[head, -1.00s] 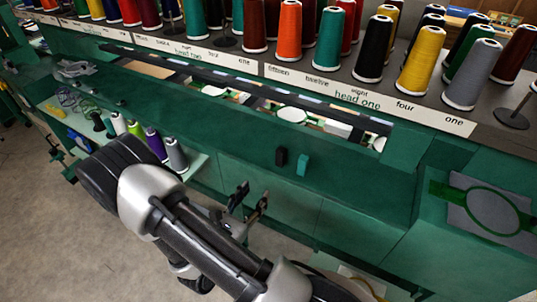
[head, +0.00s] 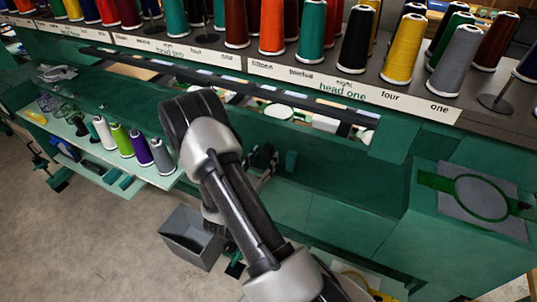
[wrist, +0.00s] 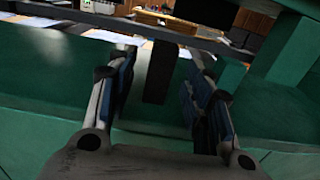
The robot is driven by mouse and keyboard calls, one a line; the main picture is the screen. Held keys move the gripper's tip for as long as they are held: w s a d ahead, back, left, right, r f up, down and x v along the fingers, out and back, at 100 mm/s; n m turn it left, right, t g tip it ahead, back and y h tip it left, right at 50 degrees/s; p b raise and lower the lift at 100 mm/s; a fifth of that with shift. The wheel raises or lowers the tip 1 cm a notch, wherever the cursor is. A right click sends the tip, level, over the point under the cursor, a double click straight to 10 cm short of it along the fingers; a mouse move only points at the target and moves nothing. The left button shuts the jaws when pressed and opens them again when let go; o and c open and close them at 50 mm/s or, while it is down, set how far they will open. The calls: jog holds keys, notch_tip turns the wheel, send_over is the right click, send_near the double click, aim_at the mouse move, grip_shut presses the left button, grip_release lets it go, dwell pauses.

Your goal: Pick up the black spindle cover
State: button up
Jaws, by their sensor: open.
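The black spindle cover (wrist: 158,75) is a small dark upright block in the wrist view. It stands between the two fingers of my gripper (wrist: 165,58), with a gap on each side. My gripper is open and nothing is gripped. In the head view my gripper (head: 262,160) is at the green machine front, just left of a small green block (head: 291,160). There the black cover cannot be told apart from my dark fingers, and my arm hides part of the front.
Rows of thread cones, such as a yellow cone (head: 401,52), stand on the rack above. A pale shelf (head: 88,142) with several cones is at left. A grey bin (head: 190,238) stands on the floor. A hooped cloth (head: 482,197) lies at right.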

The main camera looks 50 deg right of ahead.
jog(key=shift+x, duration=1.1)
jog(key=c, duration=0.9)
jog(key=shift+o, duration=0.2)
jog(key=shift+r, duration=0.1)
